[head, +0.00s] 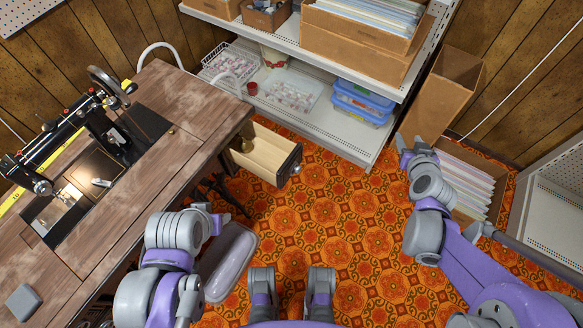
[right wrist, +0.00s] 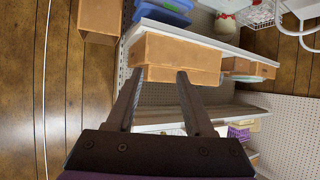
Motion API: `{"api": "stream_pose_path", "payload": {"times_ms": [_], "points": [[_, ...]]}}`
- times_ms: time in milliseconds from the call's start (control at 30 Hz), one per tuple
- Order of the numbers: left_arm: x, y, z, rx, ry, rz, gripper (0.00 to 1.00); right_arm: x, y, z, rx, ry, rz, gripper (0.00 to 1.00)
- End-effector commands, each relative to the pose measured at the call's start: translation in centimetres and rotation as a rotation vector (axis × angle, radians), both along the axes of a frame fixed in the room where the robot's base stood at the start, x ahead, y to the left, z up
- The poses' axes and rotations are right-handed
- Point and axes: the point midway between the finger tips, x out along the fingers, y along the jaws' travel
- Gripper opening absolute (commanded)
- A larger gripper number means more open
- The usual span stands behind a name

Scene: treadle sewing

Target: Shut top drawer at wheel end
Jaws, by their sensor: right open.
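The wooden drawer (head: 270,150) with a dark front stands pulled out from the far end of the sewing table (head: 185,150), the end with the machine's hand wheel (head: 105,80). A knob (head: 297,170) shows on its front. A small brass-coloured item shows inside it. My right gripper (head: 413,146) is open and empty, well to the right of the drawer and apart from it; its spread fingers also show in the right wrist view (right wrist: 160,76). My left gripper (head: 216,216) is low beside the table, nearer than the drawer; its jaws are unclear.
A shelf unit (head: 330,138) with boxes and bins stands behind the drawer. A tall cardboard box (head: 440,95) and a box of files (head: 466,180) stand near my right arm. A clear bin (head: 232,262) lies on the floor by my left arm. Patterned floor (head: 330,210) is free before the drawer.

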Motion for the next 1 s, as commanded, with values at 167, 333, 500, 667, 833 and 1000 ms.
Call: {"api": "stream_pose_path", "payload": {"times_ms": [167,333,500,667,833,1000], "points": [[0.0,0.0,-0.6,0.000,0.002,0.000,0.50,0.2,1.8,-1.5,0.132,0.061,0.014,0.19],[0.0,0.0,-2.4,0.000,0.008,0.000,0.50,-0.6,8.1,-4.2,0.537,0.282,0.050,0.00],[0.1,0.0,-3.7,0.000,0.013,0.000,0.50,-2.7,14.3,-4.0,0.882,0.530,0.076,0.00],[0.1,0.0,-4.2,0.000,0.014,0.000,0.50,-4.2,17.0,-3.0,1.027,0.663,0.089,0.00],[0.1,0.0,-4.7,0.000,0.016,0.000,0.50,-3.9,18.2,-3.7,1.044,0.685,0.091,0.00],[0.2,0.0,-5.8,0.000,0.020,0.000,0.50,-2.7,20.2,-6.0,1.042,0.685,0.094,0.00]]}}
